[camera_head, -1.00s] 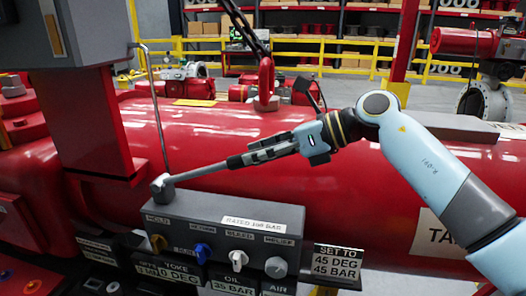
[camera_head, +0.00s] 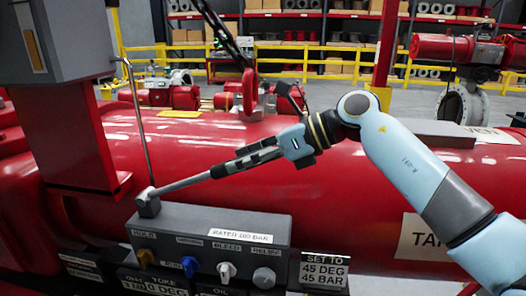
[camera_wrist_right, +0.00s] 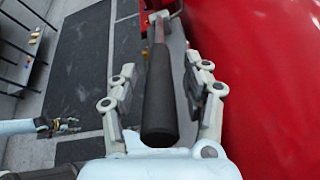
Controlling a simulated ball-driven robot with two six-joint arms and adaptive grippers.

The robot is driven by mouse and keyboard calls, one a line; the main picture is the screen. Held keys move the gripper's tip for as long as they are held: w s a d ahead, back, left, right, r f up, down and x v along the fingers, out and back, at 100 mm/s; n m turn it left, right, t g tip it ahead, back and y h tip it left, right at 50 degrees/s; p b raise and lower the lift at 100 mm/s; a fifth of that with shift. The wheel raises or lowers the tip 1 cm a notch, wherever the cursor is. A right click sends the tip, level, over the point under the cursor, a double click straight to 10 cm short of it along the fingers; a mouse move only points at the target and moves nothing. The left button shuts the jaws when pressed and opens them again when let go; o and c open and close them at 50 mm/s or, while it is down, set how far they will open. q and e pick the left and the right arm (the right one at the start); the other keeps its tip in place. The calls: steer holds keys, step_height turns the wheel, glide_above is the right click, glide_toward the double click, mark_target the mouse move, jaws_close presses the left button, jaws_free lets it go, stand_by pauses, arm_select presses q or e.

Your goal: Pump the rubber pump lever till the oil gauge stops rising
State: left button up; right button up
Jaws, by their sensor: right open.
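The pump lever (camera_head: 185,184) is a grey rod rising at a shallow slant to the right from its pivot at the left end of a grey valve block (camera_head: 210,222). In the right wrist view its black rubber grip (camera_wrist_right: 160,95) lies between the fingers of my right gripper (camera_wrist_right: 160,66). My right gripper (camera_head: 252,157) is open around the grip, with gaps at both sides. The oil readout label (camera_head: 221,292) is cut off at the bottom edge, so its value is hidden. My left gripper (camera_wrist_right: 62,125) seems to show small at the left of the wrist view; its jaws are unclear.
Several small knobs, including a white one (camera_head: 226,270), sit on the block's front. A sign (camera_head: 324,270) reads set to 45 deg, 45 bar. A large red cylinder (camera_head: 350,200) lies behind. A red hook (camera_head: 250,95) hangs on a chain above it.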

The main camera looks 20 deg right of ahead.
steer(key=v, duration=1.1)
steer(key=shift+d+r, duration=0.1)
steer(key=shift+r, duration=0.05)
